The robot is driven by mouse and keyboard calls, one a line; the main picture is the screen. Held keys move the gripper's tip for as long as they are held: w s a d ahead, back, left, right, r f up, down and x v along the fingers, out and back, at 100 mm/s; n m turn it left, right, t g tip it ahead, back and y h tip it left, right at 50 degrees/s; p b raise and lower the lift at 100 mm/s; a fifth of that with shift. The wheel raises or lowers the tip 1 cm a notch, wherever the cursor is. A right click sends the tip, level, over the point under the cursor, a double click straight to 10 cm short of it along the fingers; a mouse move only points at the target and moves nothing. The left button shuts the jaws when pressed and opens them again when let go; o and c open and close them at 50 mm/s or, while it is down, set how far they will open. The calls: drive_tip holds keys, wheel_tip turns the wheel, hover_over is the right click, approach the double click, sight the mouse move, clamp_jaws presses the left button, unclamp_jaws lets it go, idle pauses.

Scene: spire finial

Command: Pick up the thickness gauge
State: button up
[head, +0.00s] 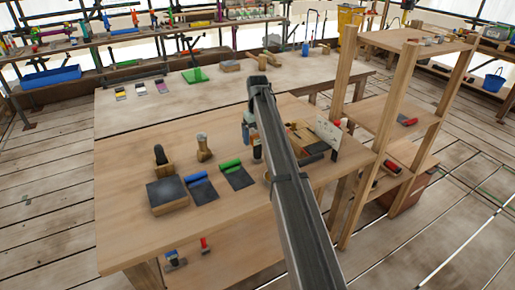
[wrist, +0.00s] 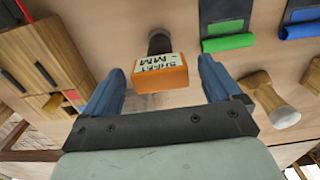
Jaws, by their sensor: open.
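An orange block with a pale label of dark lettering (wrist: 160,76) and a dark round end behind it shows in the wrist view; it looks like the thickness gauge. My gripper (wrist: 157,68) has two blue fingers set wide apart, one to each side of the block. I see gaps between the block and both fingers, so it does not look gripped. Whether the fingers are level with it I cannot tell. In the head view my arm covers much of this part of the workbench (head: 130,235), and I cannot make out the gauge or fingers there.
In the wrist view, dark sheets with a green roll (wrist: 228,42) and a blue roll (wrist: 298,31) lie to the right, near a wooden tool (wrist: 268,95). A wooden holder (wrist: 35,60) stands left. In the head view, a wooden shelf (head: 395,95) rises right; the bench's front left is clear.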

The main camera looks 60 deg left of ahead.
drive_tip(key=shift+f, duration=0.5)
drive_tip(key=shift+c, duration=0.2)
drive_tip(key=c, duration=1.1)
drive_tip(key=shift+r, duration=0.15)
